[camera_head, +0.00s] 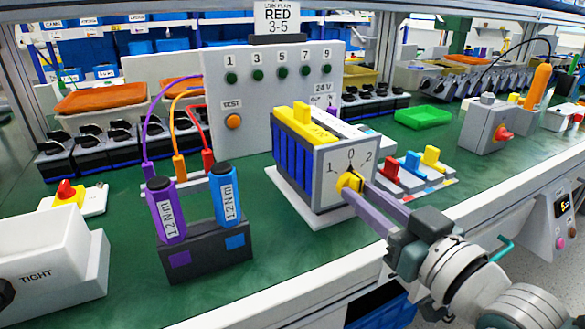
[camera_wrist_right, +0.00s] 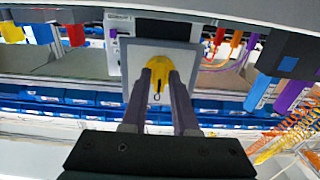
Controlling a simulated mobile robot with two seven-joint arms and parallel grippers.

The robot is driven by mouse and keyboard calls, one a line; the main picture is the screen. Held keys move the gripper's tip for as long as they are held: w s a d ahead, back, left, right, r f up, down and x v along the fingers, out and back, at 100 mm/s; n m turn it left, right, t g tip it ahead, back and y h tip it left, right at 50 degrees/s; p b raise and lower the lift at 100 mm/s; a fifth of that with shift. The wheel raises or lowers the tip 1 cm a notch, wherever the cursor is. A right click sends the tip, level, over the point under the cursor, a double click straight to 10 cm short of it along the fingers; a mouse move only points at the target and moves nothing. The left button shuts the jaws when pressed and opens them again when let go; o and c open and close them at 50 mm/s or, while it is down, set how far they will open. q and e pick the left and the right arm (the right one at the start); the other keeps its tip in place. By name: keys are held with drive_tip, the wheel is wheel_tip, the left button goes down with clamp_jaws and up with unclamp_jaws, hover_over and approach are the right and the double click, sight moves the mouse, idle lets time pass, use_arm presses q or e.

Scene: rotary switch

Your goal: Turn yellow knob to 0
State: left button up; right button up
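The yellow knob (camera_head: 345,181) sits on the light front plate of a switch box (camera_head: 328,201) marked 1, 0 and 2, with 0 at the top middle. My right gripper (camera_head: 353,186) reaches it from the front right, its two long fingers at the knob. In the right wrist view the yellow knob (camera_wrist_right: 160,72) fills the space between the fingertips (camera_wrist_right: 160,80), which press along both its sides. The 0 mark shows between the fingers, and the knob's pointer end appears to face it. The fingers hide part of the knob. My left gripper is not in view.
A holder (camera_head: 207,250) with purple and blue 1.2 Nm tools stands to the left. A grey panel (camera_head: 270,98) with numbered lamps stands behind. Small red, blue and yellow switches (camera_head: 412,162) stand right of the box. The bench's front edge runs below the gripper.

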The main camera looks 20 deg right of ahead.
drive_tip(key=shift+o, duration=1.3)
drive_tip(key=s+d+p, duration=0.1)
drive_tip(key=s+p, duration=0.1)
drive_tip(key=s, duration=0.7)
drive_tip(key=shift+s+d, duration=0.15)
drive_tip(key=shift+s, duration=0.25)
